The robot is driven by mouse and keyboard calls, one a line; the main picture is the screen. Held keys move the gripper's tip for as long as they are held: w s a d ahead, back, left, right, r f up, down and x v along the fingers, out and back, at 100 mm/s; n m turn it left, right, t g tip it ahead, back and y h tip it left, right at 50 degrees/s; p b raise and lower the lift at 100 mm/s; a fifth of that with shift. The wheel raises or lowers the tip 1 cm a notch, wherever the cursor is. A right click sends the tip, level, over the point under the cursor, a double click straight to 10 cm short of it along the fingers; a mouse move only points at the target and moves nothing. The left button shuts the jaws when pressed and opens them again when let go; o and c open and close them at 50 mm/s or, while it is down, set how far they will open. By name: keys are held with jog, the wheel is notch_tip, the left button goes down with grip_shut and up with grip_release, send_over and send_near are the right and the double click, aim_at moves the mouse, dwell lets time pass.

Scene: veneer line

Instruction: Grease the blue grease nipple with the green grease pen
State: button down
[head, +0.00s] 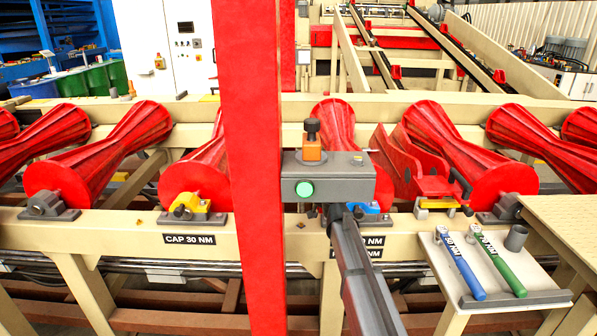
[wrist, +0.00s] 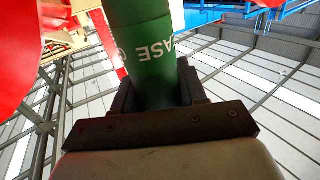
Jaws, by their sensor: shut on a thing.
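I cannot make out the gripper or the pen in the head view. There, a blue part (head: 369,208) shows at the foot of the middle roller, partly hidden behind a dark grey box and slanted grey bar. I cannot make out the grease nipple itself, or how far the pen is from it.
A red post (head: 256,150) crosses the head view. Red rollers (head: 102,160) rest along the beige beam (head: 110,226). A yellow bearing (head: 190,206) is left of the post.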

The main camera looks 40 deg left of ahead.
jog(key=shift+f, duration=3.2)
jog(key=shift+r, duration=0.45)
dwell(2.0)
